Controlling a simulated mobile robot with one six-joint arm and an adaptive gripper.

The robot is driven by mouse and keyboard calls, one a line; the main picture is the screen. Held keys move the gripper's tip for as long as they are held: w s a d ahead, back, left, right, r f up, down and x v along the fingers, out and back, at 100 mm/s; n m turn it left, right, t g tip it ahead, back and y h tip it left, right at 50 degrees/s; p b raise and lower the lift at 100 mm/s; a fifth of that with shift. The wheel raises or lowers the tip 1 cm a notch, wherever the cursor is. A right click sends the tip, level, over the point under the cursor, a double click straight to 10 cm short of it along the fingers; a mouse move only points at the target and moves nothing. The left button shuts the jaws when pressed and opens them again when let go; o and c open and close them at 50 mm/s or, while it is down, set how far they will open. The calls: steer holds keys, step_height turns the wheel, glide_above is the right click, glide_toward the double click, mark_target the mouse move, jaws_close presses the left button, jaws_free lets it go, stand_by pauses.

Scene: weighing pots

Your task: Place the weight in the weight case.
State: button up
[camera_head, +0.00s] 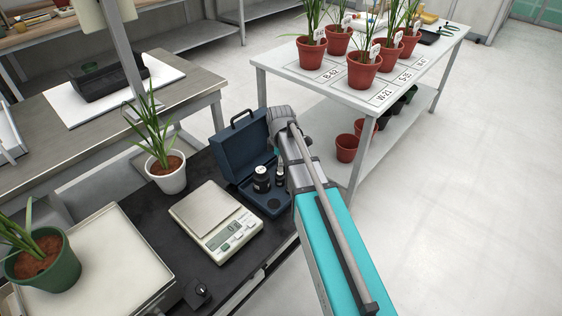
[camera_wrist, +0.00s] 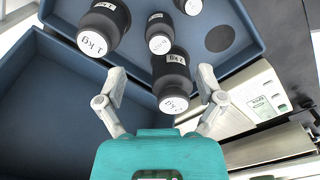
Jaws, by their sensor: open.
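The open dark blue weight case (camera_head: 224,154) stands on the black bench in the head view, its lid raised. Black weights with white tops stand in its tray (camera_wrist: 240,15), including a large one (camera_head: 261,181) marked 1 kg in the wrist view (camera_wrist: 103,22). My gripper (camera_wrist: 161,73) is open in the wrist view, with a finger on either side of a black weight (camera_wrist: 172,68). No firm contact shows, and this weight's base is hard to make out. One round recess (camera_wrist: 219,39) in the tray is empty. My arm hides part of the case in the head view.
A white scale (camera_head: 207,208) stands left of the case, its plate bare. A white-potted plant (camera_head: 166,178) is behind it. A tray (camera_head: 115,270) with a green-potted plant (camera_head: 45,262) is at the left. A table (camera_head: 300,82) with red pots stands behind right.

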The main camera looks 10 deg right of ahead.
mark_target(281, 174)
steer(key=shift+r+p, duration=1.4)
steer(key=shift+r, duration=0.3)
steer(key=shift+s+m, duration=0.3)
steer(key=shift+s, duration=0.15)
steer(key=s+d+m, duration=0.1)
steer(key=s+m, duration=1.4)
steer(key=s, duration=0.1)
steer(key=shift+m, duration=0.3)
